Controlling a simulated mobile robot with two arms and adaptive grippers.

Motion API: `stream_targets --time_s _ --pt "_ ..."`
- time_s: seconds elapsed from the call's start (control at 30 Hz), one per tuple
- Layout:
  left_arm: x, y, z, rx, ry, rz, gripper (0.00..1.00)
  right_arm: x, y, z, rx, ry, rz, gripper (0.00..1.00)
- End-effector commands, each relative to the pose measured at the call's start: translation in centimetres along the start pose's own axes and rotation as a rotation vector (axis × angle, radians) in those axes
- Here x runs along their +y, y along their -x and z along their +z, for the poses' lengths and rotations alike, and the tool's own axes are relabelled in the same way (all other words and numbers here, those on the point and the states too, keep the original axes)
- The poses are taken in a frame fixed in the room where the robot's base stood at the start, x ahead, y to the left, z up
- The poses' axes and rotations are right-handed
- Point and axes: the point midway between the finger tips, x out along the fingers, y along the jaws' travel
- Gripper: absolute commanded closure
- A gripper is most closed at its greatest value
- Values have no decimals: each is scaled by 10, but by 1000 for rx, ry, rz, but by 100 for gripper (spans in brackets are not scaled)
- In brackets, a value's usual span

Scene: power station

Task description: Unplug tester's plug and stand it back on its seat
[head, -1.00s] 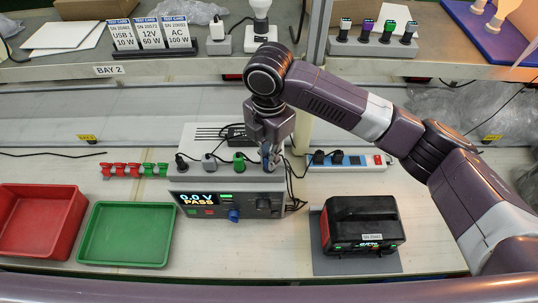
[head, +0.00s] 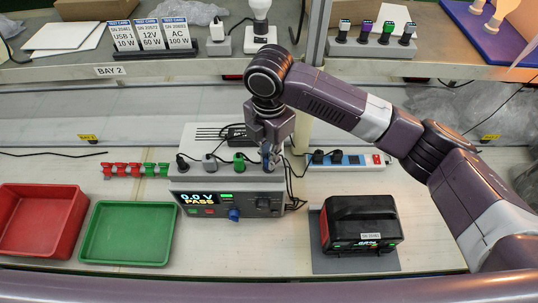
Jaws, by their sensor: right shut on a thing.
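The tester (head: 228,207) is a grey box on the bench, and its display reads 0.0 V PASS. Along its top stand plugs: a black plug (head: 182,163), a grey plug (head: 210,162) and a green plug (head: 239,162). My right gripper (head: 269,163) reaches down from above at the right end of this row. It is shut on a plug there that it mostly hides. I cannot tell whether that plug is seated or lifted. My left gripper is not in view.
A power strip (head: 372,160) lies right of the tester. A black and red power pack (head: 362,226) sits on a grey mat. A red tray (head: 38,228) and a green tray (head: 126,262) stand at left. Cables hang beside the tester. A shelf (head: 200,71) crosses behind.

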Motion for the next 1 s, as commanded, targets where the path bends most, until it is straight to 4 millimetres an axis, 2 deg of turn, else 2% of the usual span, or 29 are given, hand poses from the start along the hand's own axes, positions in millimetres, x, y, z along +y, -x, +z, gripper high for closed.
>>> stream_targets --time_s 0.3,0.33,0.5,0.83,1.0 --pt "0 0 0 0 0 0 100 0 -1 0 0 -1 -1 100" --pt "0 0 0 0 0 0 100 0 -1 0 0 -1 -1 89" --pt "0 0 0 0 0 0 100 0 -1 0 0 -1 -1 70" --pt "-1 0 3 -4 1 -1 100 0 1 0 0 -1 0 69" --pt "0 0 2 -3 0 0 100 1 23 0 -1 -1 3 69"
